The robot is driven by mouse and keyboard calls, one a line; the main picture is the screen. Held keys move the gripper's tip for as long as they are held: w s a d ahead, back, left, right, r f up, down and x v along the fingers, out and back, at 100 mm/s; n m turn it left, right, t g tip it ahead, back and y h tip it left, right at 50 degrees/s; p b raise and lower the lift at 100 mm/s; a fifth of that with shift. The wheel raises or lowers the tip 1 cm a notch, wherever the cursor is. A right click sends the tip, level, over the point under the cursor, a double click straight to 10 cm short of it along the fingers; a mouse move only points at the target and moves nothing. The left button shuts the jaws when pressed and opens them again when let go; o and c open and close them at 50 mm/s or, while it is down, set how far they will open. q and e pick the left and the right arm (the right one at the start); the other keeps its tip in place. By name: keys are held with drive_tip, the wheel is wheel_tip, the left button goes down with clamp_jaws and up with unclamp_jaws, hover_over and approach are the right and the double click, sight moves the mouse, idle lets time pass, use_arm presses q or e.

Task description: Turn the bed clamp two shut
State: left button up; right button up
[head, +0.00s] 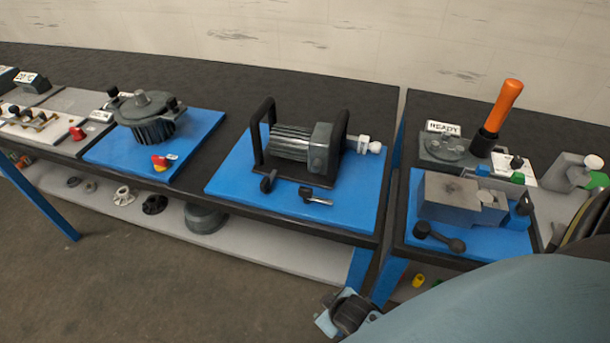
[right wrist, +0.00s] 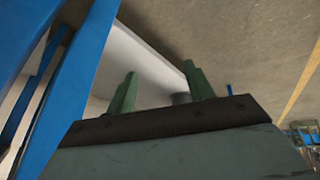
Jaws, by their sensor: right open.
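A grey finned motor (head: 292,145) lies between two black upright handles on a blue bed plate (head: 226,182) in the head view. Two small dark clamp levers sit at the plate's front: one (head: 268,180) by the left handle's foot, the other (head: 316,196) lying to its right with a lighter arm. I cannot tell which is bed clamp two or whether either is shut. My right gripper (right wrist: 160,84) shows two green fingers apart, empty, in the right wrist view. It is below the bench top, away from the levers. My left gripper is not in view.
A blue plate (head: 100,152) with a dark finned housing stands left. The right bench holds a grey vise-like block (head: 450,200), an orange handle (head: 503,105) and a READY sign (head: 443,127). A lower shelf (head: 270,248) holds loose parts. Blue bench legs (right wrist: 85,90) stand close to my right gripper.

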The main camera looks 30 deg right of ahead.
drive_tip(key=w+a+r+t+p, duration=0.1)
drive_tip(key=w+r+t, duration=0.4)
drive_tip(key=r, duration=0.9)
drive_tip(key=w+r+n+t+p, duration=0.1)
drive_tip(key=w+r+t+p, duration=0.15)
drive_tip(key=w+r, duration=0.8)
drive_tip(key=w+a+r+t+p, duration=0.15)
drive_tip(key=r+t, duration=0.25)
drive_tip(key=r, duration=1.3)
drive_tip(key=w+a+r+n+g+y, duration=0.25)
drive_tip(key=a+r+n+y, duration=0.9)
drive_tip(key=n+y, duration=0.6)
drive_tip(key=n+g+h, duration=0.5)
drive_tip(key=g+h, duration=0.9)
drive_tip(key=h, duration=0.3)
hover_over(305, 189)
wheel_tip(305, 189, down, 16)
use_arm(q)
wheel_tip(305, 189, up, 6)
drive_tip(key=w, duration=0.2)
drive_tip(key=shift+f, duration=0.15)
use_arm(e)
wheel_tip(305, 189, down, 12)
drive_tip(key=shift+d+f, duration=0.1)
drive_tip(key=shift+f, duration=0.15)
